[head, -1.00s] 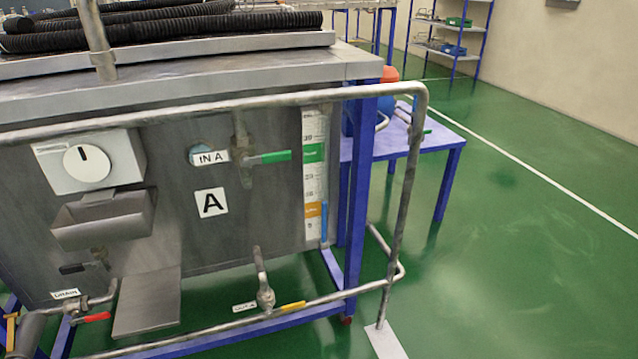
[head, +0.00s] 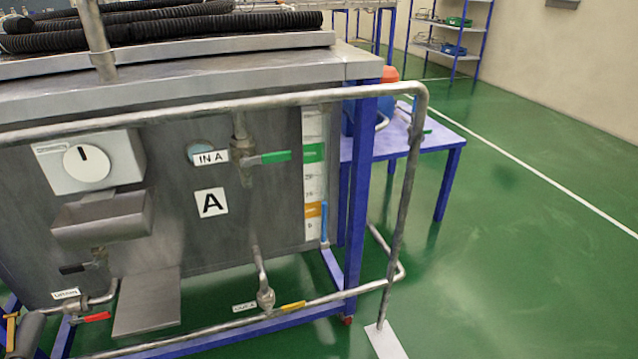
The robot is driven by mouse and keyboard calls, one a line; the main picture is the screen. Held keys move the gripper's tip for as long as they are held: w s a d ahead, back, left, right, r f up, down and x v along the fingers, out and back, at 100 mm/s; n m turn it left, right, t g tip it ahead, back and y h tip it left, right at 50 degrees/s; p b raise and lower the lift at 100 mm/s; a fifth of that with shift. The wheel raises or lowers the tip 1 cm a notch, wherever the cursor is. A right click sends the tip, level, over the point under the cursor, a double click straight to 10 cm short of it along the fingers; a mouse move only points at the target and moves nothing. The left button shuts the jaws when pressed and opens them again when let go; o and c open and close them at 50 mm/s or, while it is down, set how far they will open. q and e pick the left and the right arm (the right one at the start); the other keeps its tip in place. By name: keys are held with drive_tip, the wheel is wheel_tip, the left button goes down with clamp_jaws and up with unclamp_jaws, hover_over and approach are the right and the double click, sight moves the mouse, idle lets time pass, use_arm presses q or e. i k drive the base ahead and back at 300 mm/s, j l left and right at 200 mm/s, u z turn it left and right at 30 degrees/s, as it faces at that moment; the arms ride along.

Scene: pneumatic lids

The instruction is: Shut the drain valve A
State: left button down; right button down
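The front of tank A (head: 225,240) fills the left half of the head view, with a plate marked A (head: 211,202) on it. At its lower left is a valve with a red lever (head: 96,317) pointing right, roughly level. The small label (head: 66,294) above this valve seems to read drain, but it is blurred. The inlet valve marked IN A (head: 211,157) has a green lever (head: 275,157) pointing right. Neither of my grippers is in view.
A metal guard rail (head: 330,97) runs across the tank front, with an upright (head: 401,215) and a foot plate (head: 386,340) at the right. A sloping metal plate (head: 147,303) sits right of the red lever. A blue table (head: 447,143) stands behind. Green floor is clear at right.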

sight(98, 317)
drive_tip(key=u, duration=1.3)
